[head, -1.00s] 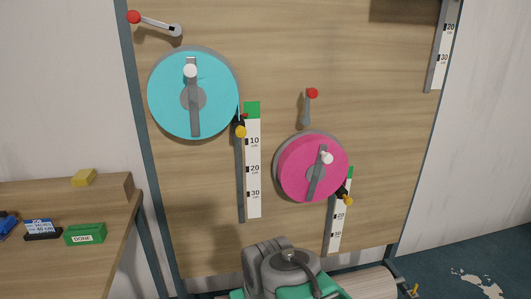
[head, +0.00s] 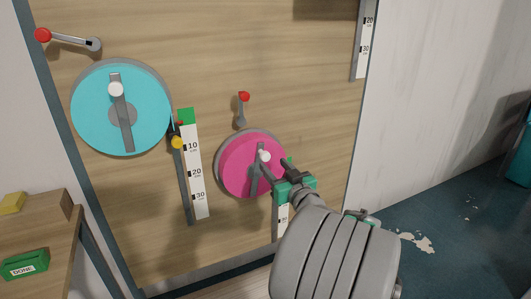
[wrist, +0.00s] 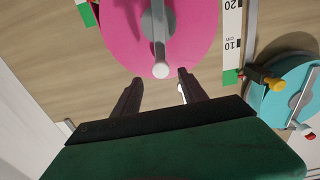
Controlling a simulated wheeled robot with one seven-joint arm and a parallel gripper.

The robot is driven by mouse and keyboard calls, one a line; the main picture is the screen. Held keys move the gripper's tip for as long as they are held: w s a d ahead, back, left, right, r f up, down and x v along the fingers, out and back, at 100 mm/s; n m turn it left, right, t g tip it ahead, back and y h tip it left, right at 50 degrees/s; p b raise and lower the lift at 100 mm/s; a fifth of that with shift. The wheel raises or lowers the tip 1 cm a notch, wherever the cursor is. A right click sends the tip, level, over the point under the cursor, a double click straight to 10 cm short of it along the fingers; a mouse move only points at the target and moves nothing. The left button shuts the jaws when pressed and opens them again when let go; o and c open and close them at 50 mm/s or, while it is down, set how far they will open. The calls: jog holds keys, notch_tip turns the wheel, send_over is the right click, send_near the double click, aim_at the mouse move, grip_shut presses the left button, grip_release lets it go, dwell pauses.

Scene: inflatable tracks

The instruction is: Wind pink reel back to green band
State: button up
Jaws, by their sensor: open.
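The pink reel (head: 238,174) is mounted low on the wooden board. Its grey crank bar carries a white knob (head: 264,156) at the upper right of the hub. My gripper (head: 275,168) is open at the reel's right side, close to the knob. In the wrist view the knob (wrist: 161,70) lies just beyond the gap between my open fingers (wrist: 158,88), with nothing held. The pink reel's scale (head: 283,218) is partly covered by my gripper in the head view. A green band (wrist: 87,14) shows at the upper left of the wrist view; the reel's pointer is hidden.
A red-tipped lever (head: 243,108) stands above the pink reel. A cyan reel (head: 92,112) with its own scale (head: 195,170) and yellow-tipped pointer (head: 177,142) is to the left. A bench at lower left holds a green DONE block (head: 25,265). Open floor lies at right.

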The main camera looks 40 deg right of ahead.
aim_at(267, 158)
jog(key=p+x, duration=0.2)
jog(key=x, duration=0.5)
jog(key=shift+a, duration=0.1)
grip_shut()
jog(key=shift+f, duration=0.1)
dwell(1.0)
